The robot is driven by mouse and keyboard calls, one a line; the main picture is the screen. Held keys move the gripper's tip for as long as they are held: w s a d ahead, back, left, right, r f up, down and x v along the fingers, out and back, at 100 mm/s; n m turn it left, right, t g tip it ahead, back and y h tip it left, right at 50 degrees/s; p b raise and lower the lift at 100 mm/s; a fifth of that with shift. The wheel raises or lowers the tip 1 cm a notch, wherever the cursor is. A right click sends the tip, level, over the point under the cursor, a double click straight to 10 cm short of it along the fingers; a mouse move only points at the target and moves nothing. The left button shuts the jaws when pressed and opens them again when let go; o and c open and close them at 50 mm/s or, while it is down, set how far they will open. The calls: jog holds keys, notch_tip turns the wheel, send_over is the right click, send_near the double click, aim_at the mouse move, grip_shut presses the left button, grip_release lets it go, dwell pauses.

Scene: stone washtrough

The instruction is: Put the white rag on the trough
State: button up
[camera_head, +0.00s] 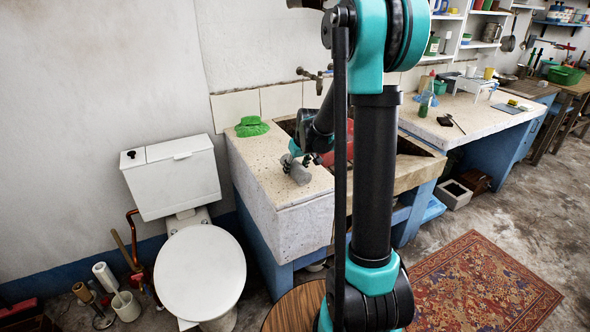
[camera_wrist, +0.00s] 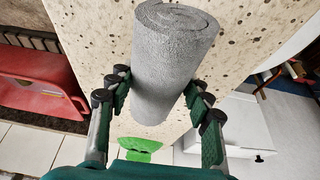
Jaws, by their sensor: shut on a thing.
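The white rag (camera_head: 298,172) is a rolled, greyish-white bundle at the stone trough's (camera_head: 262,165) pale speckled left top. It fills the middle of the wrist view (camera_wrist: 172,60), with its spiral end at the top. My gripper (camera_head: 309,160) has its fingers on both sides of the roll, as the wrist view (camera_wrist: 160,92) shows. The speckled stone lies directly behind the roll there. I cannot tell whether the rag touches the stone or hangs just above it. My arm hides part of the trough and its basin in the head view.
A toilet (camera_head: 200,270) stands to the left. A patterned rug (camera_head: 485,290) lies at right. The front left of the top is clear.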

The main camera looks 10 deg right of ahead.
jog(key=shift+f, duration=0.3)
jog(key=o, duration=1.3)
jog(key=shift+c, duration=0.2)
jog(key=v, duration=1.2)
jog(key=s+f+m, duration=0.1)
jog(key=s+f, duration=0.3)
jog(key=s, duration=0.4)
jog(key=s+d+f+m+h, duration=0.1)
jog(key=s+f, duration=0.3)
jog(key=s, duration=0.5)
jog(key=s+d+f+m, duration=0.1)
jog(key=s+f, duration=0.3)
jog(key=s, duration=0.4)
jog(key=shift+s+d+m, duration=0.2)
jog(key=shift+s+m, duration=0.05)
jog(key=shift+m, duration=0.05)
jog(key=shift+f, duration=0.1)
